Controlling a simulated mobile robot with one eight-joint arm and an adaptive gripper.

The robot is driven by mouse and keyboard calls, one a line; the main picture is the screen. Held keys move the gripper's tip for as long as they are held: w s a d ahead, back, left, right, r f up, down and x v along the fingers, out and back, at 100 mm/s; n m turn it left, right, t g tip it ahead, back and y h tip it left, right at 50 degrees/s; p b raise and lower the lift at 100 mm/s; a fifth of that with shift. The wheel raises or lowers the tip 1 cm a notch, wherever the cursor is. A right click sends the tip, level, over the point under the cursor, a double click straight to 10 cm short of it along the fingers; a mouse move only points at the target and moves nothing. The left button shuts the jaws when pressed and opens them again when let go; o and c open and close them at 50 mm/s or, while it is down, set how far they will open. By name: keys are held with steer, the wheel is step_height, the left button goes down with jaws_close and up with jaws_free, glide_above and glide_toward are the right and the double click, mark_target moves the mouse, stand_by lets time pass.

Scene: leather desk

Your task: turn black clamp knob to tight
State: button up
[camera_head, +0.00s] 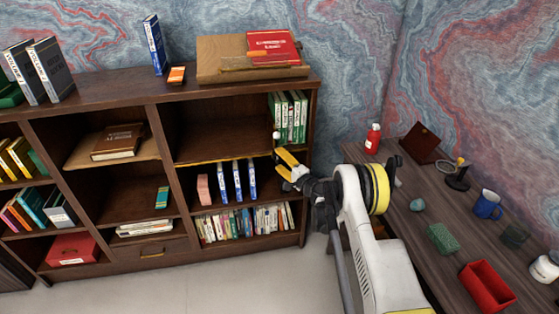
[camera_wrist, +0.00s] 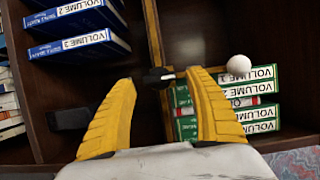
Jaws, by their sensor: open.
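A small black knob (camera_wrist: 157,76) shows in the wrist view on a yellowish bar at the shelf edge. It lies between my fingertips in the picture; I cannot tell whether they touch it or how far off it is. Which way the knob is turned is too small to read. My gripper (camera_wrist: 160,78) is open, its yellow fingers on either side of the knob in the picture. In the head view my gripper (camera_head: 277,162) is at the right part of the bookcase, near the shelf edge; the knob cannot be made out there.
A white ball (camera_wrist: 239,64) sits close beside my right finger. Green-and-white volumes (camera_wrist: 258,98) stand just behind it, and blue volumes (camera_wrist: 75,45) are at upper left. The bookcase (camera_head: 312,120) surrounds this spot. A desk (camera_head: 460,232) with several small items is at right.

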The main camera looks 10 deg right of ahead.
steer(key=v, duration=1.1)
steer(key=shift+s, duration=0.4)
steer(key=shift+d, duration=0.1)
steer(key=shift+r, duration=0.1)
steer(key=a+r+n+g, duration=0.3)
steer(key=a+r+n, duration=0.15)
steer(key=r, duration=0.75)
steer(key=s+a+r+n+g+h, duration=0.1)
steer(key=s+a+r+n+g, duration=0.3)
steer(key=s+r, duration=0.6)
steer(key=s+a+r+n+g+h, duration=0.15)
steer(key=s+r, duration=0.25)
steer(key=s, duration=1.1)
steer(key=s+d+f+n+h, duration=0.1)
steer(key=s+d+h, duration=0.1)
steer(key=s, duration=0.7)
steer(key=s+d+f+n+h, duration=0.1)
steer(key=s+d+n+h, duration=0.1)
steer(key=s, duration=0.6)
steer(key=shift+s+d+f+g, duration=0.25)
steer(key=shift+s+f+g, duration=0.05)
steer(key=shift+s+g, duration=0.15)
